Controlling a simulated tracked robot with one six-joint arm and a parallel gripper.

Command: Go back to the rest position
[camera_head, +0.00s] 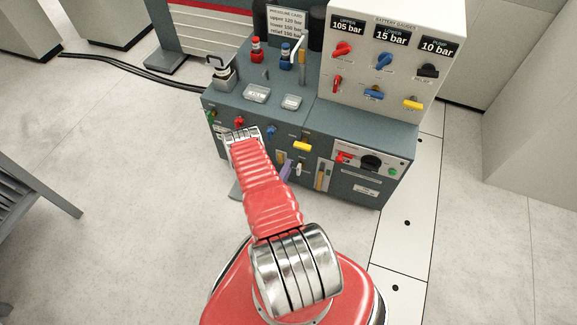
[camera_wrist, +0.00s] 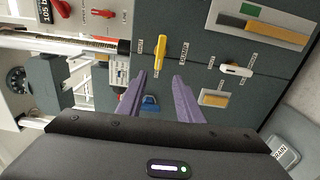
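In the wrist view, my gripper (camera_wrist: 160,76) has two purple fingers spread apart, with nothing held between them. A yellow lever (camera_wrist: 160,52) on the cabinet front shows just beyond the fingertips. A blue handle (camera_wrist: 150,102) shows between the fingers; I cannot tell its distance from them. In the head view, my red arm reaches out to the grey-blue cabinet (camera_head: 345,190). A bit of purple finger (camera_head: 286,171) shows in front of the cabinet's front face; the rest of my gripper is hidden.
A gauge panel (camera_head: 400,22) with red, blue and yellow handles stands on the cabinet. A black cable (camera_head: 130,72) lies on the floor at the back left. A grey slatted piece of furniture (camera_head: 30,195) stands at the left. The floor at the right (camera_head: 480,240) is clear.

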